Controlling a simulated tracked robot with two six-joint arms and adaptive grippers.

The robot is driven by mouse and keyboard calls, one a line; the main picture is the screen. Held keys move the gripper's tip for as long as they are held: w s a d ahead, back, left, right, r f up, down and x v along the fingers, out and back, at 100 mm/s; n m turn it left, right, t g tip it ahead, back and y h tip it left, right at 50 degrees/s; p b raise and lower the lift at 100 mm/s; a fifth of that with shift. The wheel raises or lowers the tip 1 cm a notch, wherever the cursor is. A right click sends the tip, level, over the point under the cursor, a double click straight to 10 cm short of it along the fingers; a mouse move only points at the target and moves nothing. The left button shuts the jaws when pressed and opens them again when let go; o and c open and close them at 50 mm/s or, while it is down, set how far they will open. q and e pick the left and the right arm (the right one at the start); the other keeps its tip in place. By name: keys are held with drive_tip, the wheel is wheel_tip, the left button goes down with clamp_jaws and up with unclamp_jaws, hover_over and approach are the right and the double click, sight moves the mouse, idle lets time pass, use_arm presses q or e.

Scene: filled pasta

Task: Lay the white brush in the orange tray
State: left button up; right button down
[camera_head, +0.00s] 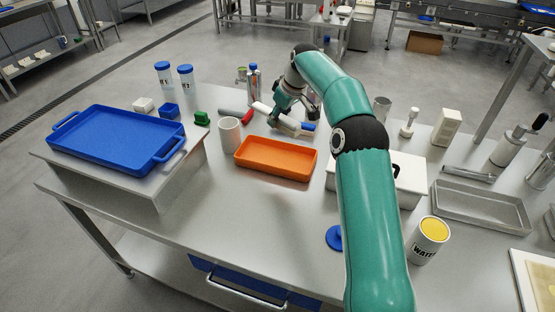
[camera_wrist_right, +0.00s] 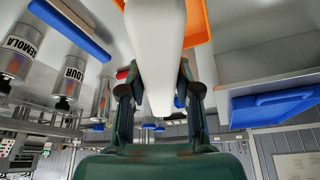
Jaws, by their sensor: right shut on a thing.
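The white brush (camera_head: 261,107) is between the fingers of my right gripper (camera_head: 275,118), behind the orange tray. In the right wrist view, the smooth white brush (camera_wrist_right: 157,45) runs between the two fingers of the right gripper (camera_wrist_right: 158,95), which are shut on it. The orange tray (camera_head: 270,172) lies on the table in front of the gripper, and its inside looks empty. Part of the orange tray (camera_wrist_right: 200,14) shows at the top of the wrist view. The brush is outside the tray; its exact height above the table is hard to tell. My left gripper is not in view.
A white cup (camera_head: 230,131) stands just left of the orange tray. A large blue tray (camera_head: 115,142) rests on a raised block at left. A red-ended tool (camera_head: 247,117) and a blue-ended tool (camera_head: 308,127) lie near the gripper. The table front is mostly clear.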

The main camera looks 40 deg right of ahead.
sight(290, 133)
wheel_tip(290, 133, down, 15)
drive_tip(key=shift+r, duration=0.1)
idle(0.3)
drive_tip(key=shift+f, duration=0.2)
drive_tip(key=c, duration=0.8)
unclamp_jaws()
drive_tip(key=shift+r, duration=0.15)
drive_tip(key=b+v, duration=0.1)
drive_tip(key=v, duration=1.1)
drive_tip(key=shift+r, duration=0.1)
